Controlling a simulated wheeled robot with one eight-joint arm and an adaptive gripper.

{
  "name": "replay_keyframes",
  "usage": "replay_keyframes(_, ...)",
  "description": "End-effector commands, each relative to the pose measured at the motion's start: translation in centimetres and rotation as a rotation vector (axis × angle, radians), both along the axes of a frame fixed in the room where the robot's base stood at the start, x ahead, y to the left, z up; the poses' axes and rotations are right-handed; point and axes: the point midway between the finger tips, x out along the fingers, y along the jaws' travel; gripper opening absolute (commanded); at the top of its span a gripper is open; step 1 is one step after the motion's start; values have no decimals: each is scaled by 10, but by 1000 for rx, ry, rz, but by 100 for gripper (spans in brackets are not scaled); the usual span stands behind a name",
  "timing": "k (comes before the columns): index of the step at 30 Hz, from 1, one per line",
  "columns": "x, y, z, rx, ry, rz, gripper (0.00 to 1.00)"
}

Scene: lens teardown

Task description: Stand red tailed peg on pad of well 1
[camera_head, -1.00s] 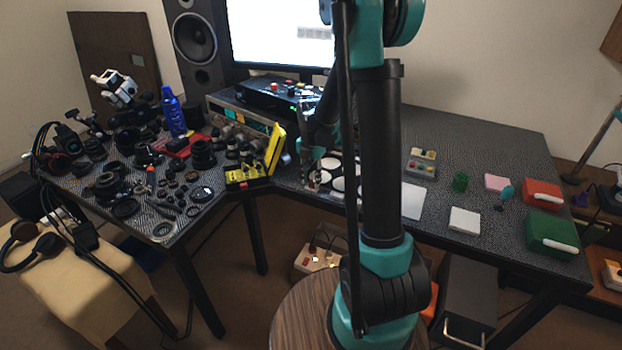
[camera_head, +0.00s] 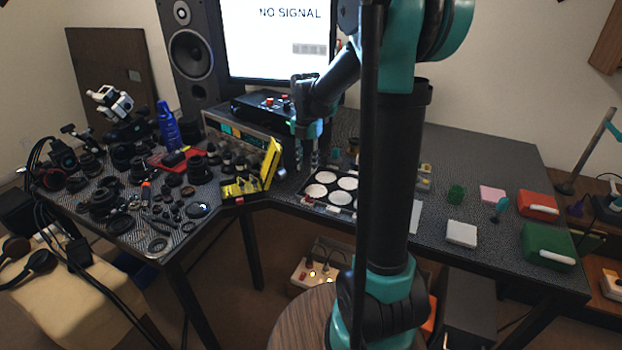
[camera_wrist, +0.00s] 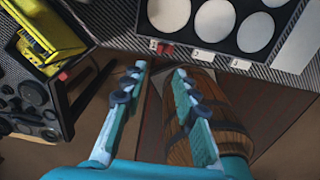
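My gripper (camera_head: 307,166) hangs by the left end of the black tray in the head view. In the wrist view its two fingers (camera_wrist: 160,70) are apart with nothing between them. The tray (camera_head: 306,199) has round white pads in its wells; one front pad (camera_head: 315,191) also shows in the wrist view (camera_wrist: 168,13). No upright peg is clear on the visible pads.
An open yellow case (camera_head: 270,165) stands left of the tray. Lens parts crowd the left table. A control box (camera_head: 262,108) and monitor are behind. My arm hides part of the table.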

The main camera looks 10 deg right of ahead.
Motion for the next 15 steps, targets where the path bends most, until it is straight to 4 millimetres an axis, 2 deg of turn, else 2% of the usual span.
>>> replay_keyframes(5, -20, -5, -2, 6, -29, -205, 29)
replay_keyframes(15, -97, -22, -24, 94, -139, -1065, 29)
